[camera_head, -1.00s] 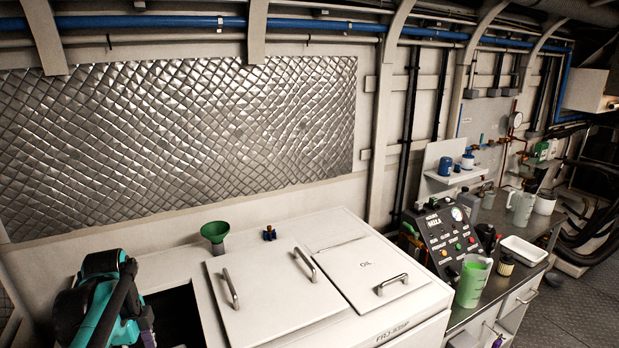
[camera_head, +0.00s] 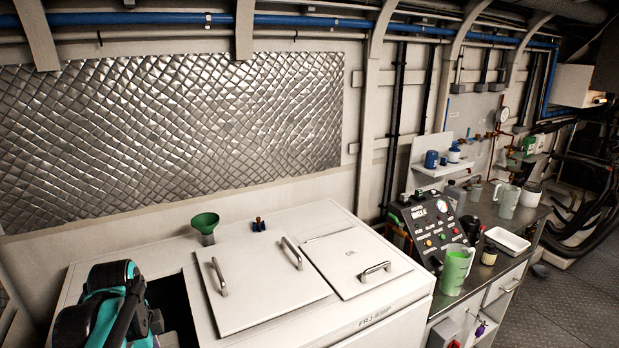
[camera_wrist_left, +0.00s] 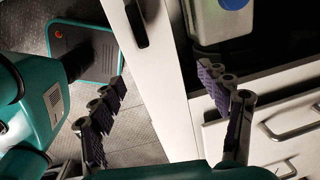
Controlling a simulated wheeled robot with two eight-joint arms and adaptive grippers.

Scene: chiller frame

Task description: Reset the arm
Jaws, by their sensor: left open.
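My left arm (camera_head: 103,308), teal and black, rises at the bottom left of the head view, beside the dark opening in the white cabinet. Its fingertips cannot be made out there. In the left wrist view my left gripper (camera_wrist_left: 163,82) has its two purple-padded fingers spread wide with nothing between them. My right arm and gripper show in neither view.
The white cabinet (camera_head: 345,225) has handled lids and a green funnel (camera_head: 205,223). To its right, the counter holds a control panel (camera_head: 430,228), a jug of green liquid (camera_head: 455,270) and a white tray (camera_head: 507,240). The wrist view shows drawer handles (camera_wrist_left: 292,127) nearby.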

